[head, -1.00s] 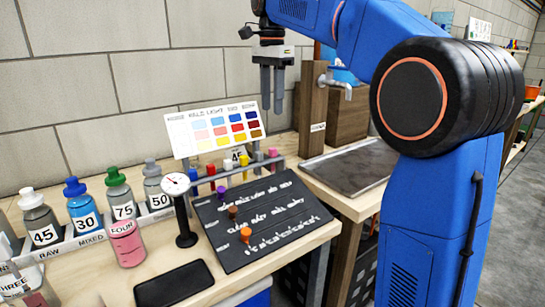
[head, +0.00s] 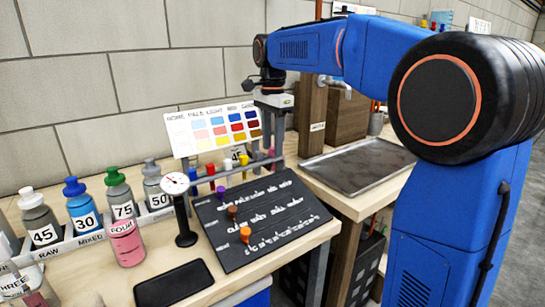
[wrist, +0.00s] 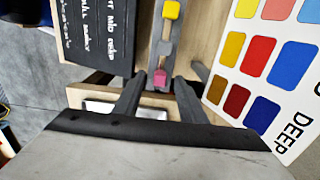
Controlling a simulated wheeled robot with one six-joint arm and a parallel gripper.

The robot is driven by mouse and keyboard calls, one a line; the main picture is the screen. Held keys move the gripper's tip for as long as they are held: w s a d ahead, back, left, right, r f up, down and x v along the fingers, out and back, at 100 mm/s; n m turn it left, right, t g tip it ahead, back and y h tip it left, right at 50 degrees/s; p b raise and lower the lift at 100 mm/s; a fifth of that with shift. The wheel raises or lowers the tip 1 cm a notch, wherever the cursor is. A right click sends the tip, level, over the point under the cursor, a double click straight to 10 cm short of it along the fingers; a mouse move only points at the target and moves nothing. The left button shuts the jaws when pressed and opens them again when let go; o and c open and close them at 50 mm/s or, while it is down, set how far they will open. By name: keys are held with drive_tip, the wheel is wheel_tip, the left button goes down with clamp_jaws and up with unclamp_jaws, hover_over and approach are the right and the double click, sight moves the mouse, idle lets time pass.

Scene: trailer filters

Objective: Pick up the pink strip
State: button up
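The pink strip (wrist: 160,78) stands at the end of the grey rack (wrist: 153,52), seen end-on in the wrist view. My gripper (wrist: 158,88) is open, with one finger on each side of the strip in that picture. I cannot tell whether the fingertips are level with the strip or still above it. In the head view my gripper (head: 273,140) points down over the right end of the rack, and its fingers hide most of the strip.
The colour chart (head: 213,129) stands close behind the rack. A yellow strip (wrist: 171,9) and other coloured strips share the rack. The black board (head: 262,222) lies in front, with orange and brown pieces on it. A metal tray (head: 358,165) lies to the right.

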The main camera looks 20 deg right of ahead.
drive_tip(key=shift+f, duration=0.35)
drive_tip(key=shift+c, duration=0.4)
clamp_jaws()
drive_tip(key=shift+r, duration=0.1)
